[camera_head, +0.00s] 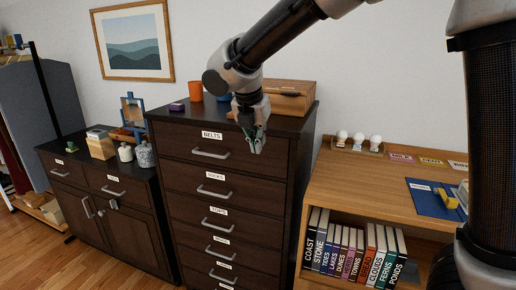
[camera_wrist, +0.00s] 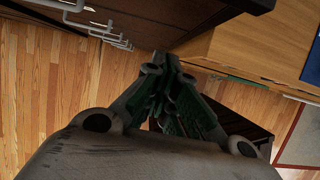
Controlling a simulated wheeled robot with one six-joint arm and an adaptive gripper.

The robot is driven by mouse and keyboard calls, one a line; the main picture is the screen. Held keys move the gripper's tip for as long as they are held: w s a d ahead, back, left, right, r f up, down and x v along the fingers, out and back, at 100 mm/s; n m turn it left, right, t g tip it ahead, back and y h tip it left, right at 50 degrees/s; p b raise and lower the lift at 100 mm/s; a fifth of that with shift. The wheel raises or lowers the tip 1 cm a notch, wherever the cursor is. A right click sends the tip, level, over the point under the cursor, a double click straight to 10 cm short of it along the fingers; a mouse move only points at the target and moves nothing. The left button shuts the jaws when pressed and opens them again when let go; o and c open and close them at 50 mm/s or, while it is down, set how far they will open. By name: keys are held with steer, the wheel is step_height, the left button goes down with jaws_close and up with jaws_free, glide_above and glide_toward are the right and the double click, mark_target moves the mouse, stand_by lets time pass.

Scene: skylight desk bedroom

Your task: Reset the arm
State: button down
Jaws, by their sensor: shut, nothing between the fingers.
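My gripper (camera_head: 257,142) hangs from my arm in front of the tall dark dresser (camera_head: 232,170), near the right end of its top drawer, labelled BELTS. In the wrist view my gripper (camera_wrist: 168,82) points down over the wooden floor, its dark fingers with green pads closed together. Nothing is held between them. My arm reaches in from the upper right of the head view. Whether the fingers touch the drawer front cannot be told.
On the dresser stand an orange cup (camera_head: 195,91), a purple block (camera_head: 177,106) and a wooden box (camera_head: 290,97). A low cabinet (camera_head: 135,227) with jars is at left. A wooden bookcase (camera_head: 354,187) is at right. Floor (camera_wrist: 45,90) shows below.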

steer(key=s+d+r+m+y, duration=0.1)
steer(key=s+d+m, duration=1.1)
steer(key=d+m, duration=0.3)
steer(key=s+d+r+m, duration=0.1)
steer(key=s+d+m, duration=1.1)
steer(key=d+m, duration=0.4)
steer(key=d, duration=0.2)
steer(key=shift+s+d+y, duration=0.15)
steer(key=shift+d+y, duration=0.25)
steer(key=shift+r, duration=0.1)
